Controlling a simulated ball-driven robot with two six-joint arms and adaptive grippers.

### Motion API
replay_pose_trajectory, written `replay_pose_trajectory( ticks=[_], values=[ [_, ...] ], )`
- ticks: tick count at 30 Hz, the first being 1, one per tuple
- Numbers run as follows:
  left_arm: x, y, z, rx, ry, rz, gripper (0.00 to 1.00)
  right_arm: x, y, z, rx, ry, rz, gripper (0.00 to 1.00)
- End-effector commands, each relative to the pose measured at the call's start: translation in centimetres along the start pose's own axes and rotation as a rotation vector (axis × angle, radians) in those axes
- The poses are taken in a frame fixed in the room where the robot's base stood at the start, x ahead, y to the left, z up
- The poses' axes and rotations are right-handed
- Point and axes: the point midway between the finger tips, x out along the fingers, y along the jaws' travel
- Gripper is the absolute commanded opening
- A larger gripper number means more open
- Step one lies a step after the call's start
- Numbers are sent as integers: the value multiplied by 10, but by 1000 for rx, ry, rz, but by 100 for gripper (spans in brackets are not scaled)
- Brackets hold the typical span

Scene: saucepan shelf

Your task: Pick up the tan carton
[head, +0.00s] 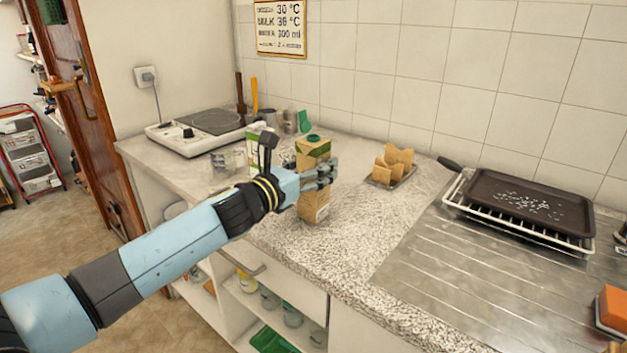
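The tan carton (312,148) with a green cap stands upright on the speckled counter, near its front edge. My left gripper (322,176) is at the carton, with its grey fingers across the middle of the carton's near side. The fingers overlap in the picture, so I cannot tell whether they touch the carton or are closed on it. They hide part of the carton's middle; its top and lower part show. My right gripper is out of view.
A white and green carton (256,132) and a glass (228,160) stand behind my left wrist. A hotplate (196,131) is at the back left. A toast rack (392,168) stands right of the tan carton. A dark tray (528,202) lies on a white rack.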

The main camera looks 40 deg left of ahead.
Motion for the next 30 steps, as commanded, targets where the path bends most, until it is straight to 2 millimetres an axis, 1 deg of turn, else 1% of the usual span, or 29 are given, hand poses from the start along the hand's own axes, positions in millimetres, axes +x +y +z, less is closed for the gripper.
replay_pose_trajectory(
  ticks=[1,2,12,13,23,30],
  values=[
    [0,0,0,0,0,0,51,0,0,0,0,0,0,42],
    [0,0,0,0,0,0,47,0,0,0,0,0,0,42],
    [0,0,0,0,0,0,2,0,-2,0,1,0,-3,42],
    [0,0,1,0,-2,-1,1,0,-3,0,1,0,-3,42],
    [0,0,2,0,-2,-1,1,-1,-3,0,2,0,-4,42],
    [0,0,10,1,-2,-1,1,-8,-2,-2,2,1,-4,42]
  ],
)
